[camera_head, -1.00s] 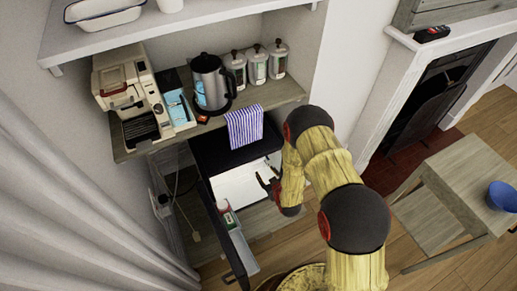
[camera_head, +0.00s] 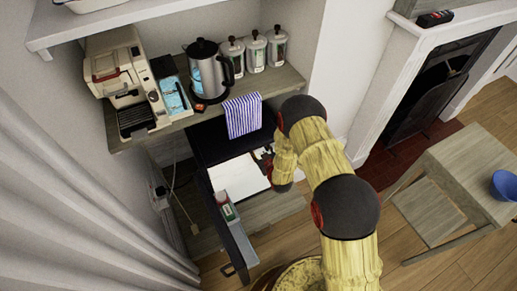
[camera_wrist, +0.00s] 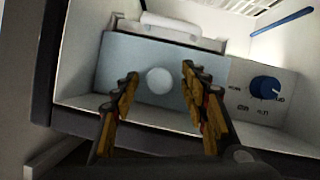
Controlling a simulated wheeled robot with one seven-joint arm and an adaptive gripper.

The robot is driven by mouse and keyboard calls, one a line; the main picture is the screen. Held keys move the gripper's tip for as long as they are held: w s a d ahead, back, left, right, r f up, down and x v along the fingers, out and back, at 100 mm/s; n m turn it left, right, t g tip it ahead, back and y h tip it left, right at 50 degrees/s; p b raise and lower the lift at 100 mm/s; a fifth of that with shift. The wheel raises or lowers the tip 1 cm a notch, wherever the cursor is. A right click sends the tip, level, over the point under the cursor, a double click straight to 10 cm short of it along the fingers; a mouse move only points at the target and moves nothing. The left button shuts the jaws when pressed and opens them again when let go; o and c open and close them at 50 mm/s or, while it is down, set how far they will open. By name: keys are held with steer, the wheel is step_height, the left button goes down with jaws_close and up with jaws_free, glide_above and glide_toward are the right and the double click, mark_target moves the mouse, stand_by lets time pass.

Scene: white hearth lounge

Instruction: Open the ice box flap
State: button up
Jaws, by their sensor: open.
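A dark small fridge (camera_head: 212,146) stands under the wooden counter with its door (camera_head: 239,250) swung open. In the wrist view, a blue-grey panel (camera_wrist: 118,62), seemingly the ice box flap, lies ahead inside the fridge. It looks shut. A pale round spot (camera_wrist: 159,80) is on it, and a white bar-shaped handle (camera_wrist: 170,26) runs along one edge. My gripper (camera_wrist: 160,73) is open and empty, its fingers in front of the panel on either side of the spot. In the head view my gripper (camera_head: 264,156) is at the fridge opening, partly hidden by my arm.
A blue dial (camera_wrist: 265,87) sits on a white housing beside the panel. A striped cloth (camera_head: 242,115) hangs over the counter edge above the fridge. The open door holds a small carton (camera_head: 227,207). A wooden table (camera_head: 462,172) with a blue bowl (camera_head: 504,185) stands at right.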

steer(key=shift+w, duration=0.1)
steer(key=shift+c, duration=0.9)
jaws_close()
